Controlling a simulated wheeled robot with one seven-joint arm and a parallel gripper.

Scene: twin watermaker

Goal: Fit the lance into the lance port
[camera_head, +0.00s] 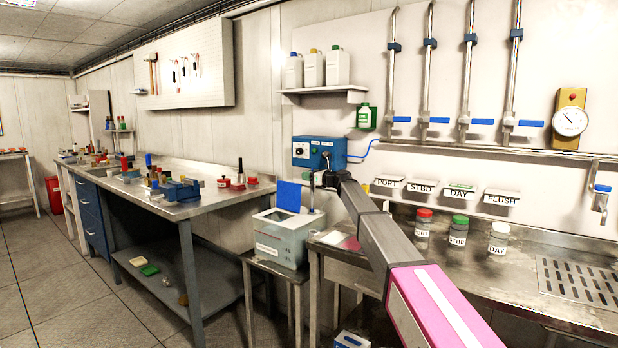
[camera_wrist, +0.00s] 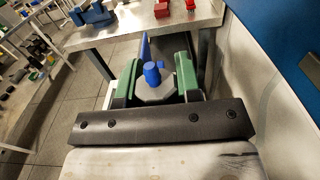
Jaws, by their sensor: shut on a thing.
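My gripper (camera_head: 322,180) is above the right back part of a clear-sided grey box (camera_head: 282,247) with a raised blue lid (camera_head: 288,196). In the wrist view my gripper (camera_wrist: 155,85) has its two green fingers shut on the lance, whose grey many-sided head with a blue knob (camera_wrist: 152,72) sits between them. In the head view a thin upright rod, seemingly the lance (camera_head: 312,196), runs down from my gripper toward the box top. I cannot tell whether its lower end touches the box. The lance port is not clearly visible.
The box stands on a small metal stand (camera_head: 262,278) between the workbench (camera_head: 215,205) and the sink counter (camera_head: 400,258). A blue control box (camera_head: 318,152) is on the wall just behind my gripper. Labelled jars (camera_head: 459,229) stand on the counter to the right.

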